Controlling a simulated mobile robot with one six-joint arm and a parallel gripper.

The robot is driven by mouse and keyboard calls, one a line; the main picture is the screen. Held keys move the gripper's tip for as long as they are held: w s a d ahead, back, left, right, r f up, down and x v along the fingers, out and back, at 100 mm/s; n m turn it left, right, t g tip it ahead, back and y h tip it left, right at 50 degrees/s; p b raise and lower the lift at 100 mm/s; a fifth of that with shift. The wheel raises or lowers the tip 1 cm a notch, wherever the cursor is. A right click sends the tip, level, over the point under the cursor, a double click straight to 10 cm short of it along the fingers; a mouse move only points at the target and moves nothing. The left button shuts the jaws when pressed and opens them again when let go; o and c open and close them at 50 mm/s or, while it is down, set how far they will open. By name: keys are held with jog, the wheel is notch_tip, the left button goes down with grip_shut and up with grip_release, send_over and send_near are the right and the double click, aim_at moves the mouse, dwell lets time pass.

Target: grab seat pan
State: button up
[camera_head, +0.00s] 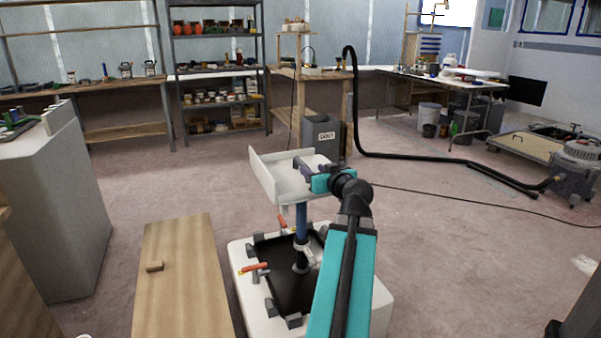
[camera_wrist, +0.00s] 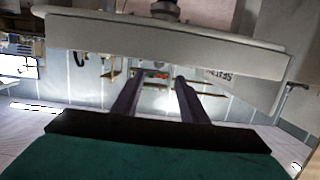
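The seat pan (camera_head: 270,181) is a pale, tray-like piece with a raised edge at its left. It sits on top of a blue post (camera_head: 301,218) that stands in a white base with a dark recess. My gripper (camera_head: 304,168) is at the pan's right part, with its dark fingers over the pan in the head view. In the wrist view the pan's long pale edge (camera_wrist: 160,42) spans the top, and my gripper (camera_wrist: 158,82) shows two fingers apart with nothing seen between them. Whether the fingertips touch the pan I cannot tell.
The white base (camera_head: 245,290) carries orange-red handled clamps (camera_head: 256,268). A wooden bench top (camera_head: 182,285) with a small block lies to the left, beside a grey cabinet (camera_head: 45,205). A grey bin (camera_head: 325,138) and black hose (camera_head: 420,155) are behind. Floor at right is mostly clear.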

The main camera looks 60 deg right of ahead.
aim_at(307, 167)
jog(key=shift+w+d+r+p, duration=0.1)
jog(key=shift+w+d+p, duration=0.2)
jog(key=shift+p, duration=2.4)
jog(key=p, duration=0.6)
jog(key=shift+w+f, duration=0.15)
jog(key=shift+f, duration=0.15)
jog(key=shift+x, duration=2.9)
jog(key=shift+d+f, duration=0.1)
jog(key=shift+d, duration=0.05)
jog(key=shift+p+x, duration=0.45)
jog(key=shift+x, duration=2.05)
jog(key=shift+d, duration=0.1)
grip_shut()
